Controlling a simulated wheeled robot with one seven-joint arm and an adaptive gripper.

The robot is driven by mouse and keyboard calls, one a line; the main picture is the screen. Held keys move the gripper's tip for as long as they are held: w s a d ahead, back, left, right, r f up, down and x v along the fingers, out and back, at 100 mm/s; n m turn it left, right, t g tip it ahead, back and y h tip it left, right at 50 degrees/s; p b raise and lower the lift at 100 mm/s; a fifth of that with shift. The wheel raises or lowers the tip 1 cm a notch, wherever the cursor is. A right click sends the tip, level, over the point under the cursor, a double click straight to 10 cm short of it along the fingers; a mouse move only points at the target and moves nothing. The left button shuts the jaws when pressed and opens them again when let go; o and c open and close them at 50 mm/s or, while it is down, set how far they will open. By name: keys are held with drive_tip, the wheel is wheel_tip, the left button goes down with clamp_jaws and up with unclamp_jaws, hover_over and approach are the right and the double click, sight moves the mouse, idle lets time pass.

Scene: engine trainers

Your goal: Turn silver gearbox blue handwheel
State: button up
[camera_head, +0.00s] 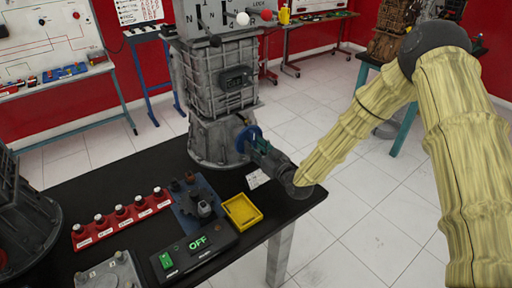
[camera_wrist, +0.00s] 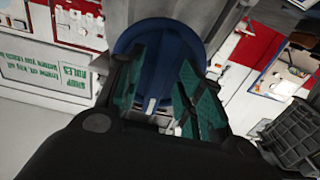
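The silver gearbox (camera_head: 212,85) stands upright on the black table. Its blue handwheel (camera_head: 247,132) sticks out low on its right side. In the wrist view the handwheel (camera_wrist: 158,32) fills the upper middle, its lower part hidden by my fingers. My gripper (camera_head: 257,145) is right at the handwheel, coming from the lower right. In the wrist view my gripper (camera_wrist: 163,75) has its two teal-padded fingers apart, both overlapping the wheel's face, with a gap between them. Whether the fingers touch the wheel cannot be told.
On the black table (camera_head: 125,190) are a red strip of knobs (camera_head: 121,219), a yellow tray (camera_head: 241,211), a switch box reading OFF (camera_head: 193,250) and a dark block with parts (camera_head: 196,203). A dark machine (camera_head: 25,225) stands at the left.

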drive_tip(key=shift+c, duration=0.3)
clamp_jaws()
drive_tip(key=shift+s+a+r+m+b, duration=0.1)
drive_tip(key=shift+r+m+b, duration=0.05)
drive_tip(key=shift+m+b, duration=4.2)
drive_tip(key=shift+s+a+r+m+b, duration=0.1)
drive_tip(key=shift+m+b, duration=2.55)
drive_tip(key=shift+m, duration=3.3)
